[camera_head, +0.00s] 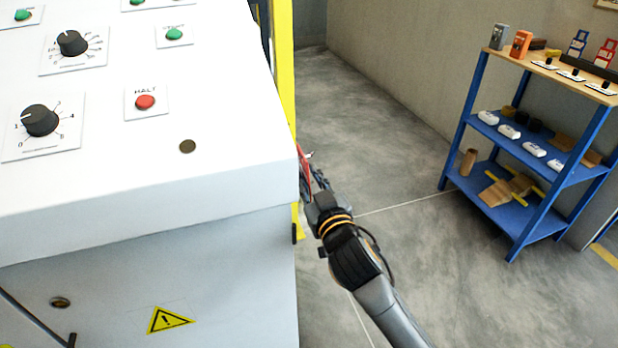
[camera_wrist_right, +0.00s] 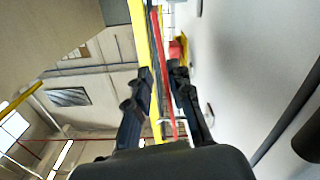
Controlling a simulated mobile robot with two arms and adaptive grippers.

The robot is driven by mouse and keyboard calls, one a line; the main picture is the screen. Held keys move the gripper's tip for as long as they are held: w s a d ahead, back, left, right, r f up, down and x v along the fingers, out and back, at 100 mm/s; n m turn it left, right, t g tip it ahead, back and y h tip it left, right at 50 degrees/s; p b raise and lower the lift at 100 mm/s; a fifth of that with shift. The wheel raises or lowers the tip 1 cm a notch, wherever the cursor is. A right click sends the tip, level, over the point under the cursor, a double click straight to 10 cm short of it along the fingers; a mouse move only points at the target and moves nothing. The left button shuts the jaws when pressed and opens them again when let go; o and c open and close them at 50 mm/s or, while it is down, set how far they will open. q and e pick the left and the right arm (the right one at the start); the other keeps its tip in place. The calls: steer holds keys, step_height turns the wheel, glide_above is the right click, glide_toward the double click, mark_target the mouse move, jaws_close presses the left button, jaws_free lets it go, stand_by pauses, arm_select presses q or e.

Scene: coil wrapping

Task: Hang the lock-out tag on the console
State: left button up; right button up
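The white console (camera_head: 230,190) fills the left of the head view, with knobs and buttons on its sloped top. My right gripper (camera_head: 306,172) is just beyond the console's right edge, its fingers partly hidden by that edge. In the right wrist view, my right gripper (camera_wrist_right: 161,72) has its fingers partly closed around a narrow red strip (camera_wrist_right: 164,80), which looks like the lock-out tag seen edge-on. A bit of red also shows at the fingers in the head view. The tag's face and contact with the fingers are not clear. My left gripper is out of view.
A yellow post (camera_head: 284,70) stands behind the console's right edge, close to my right gripper. A blue shelf (camera_head: 528,225) with several items stands at right, including a red stand (camera_head: 605,53) and a blue stand (camera_head: 577,43). The grey floor (camera_head: 390,150) between is clear.

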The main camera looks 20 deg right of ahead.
stand_by(0.3)
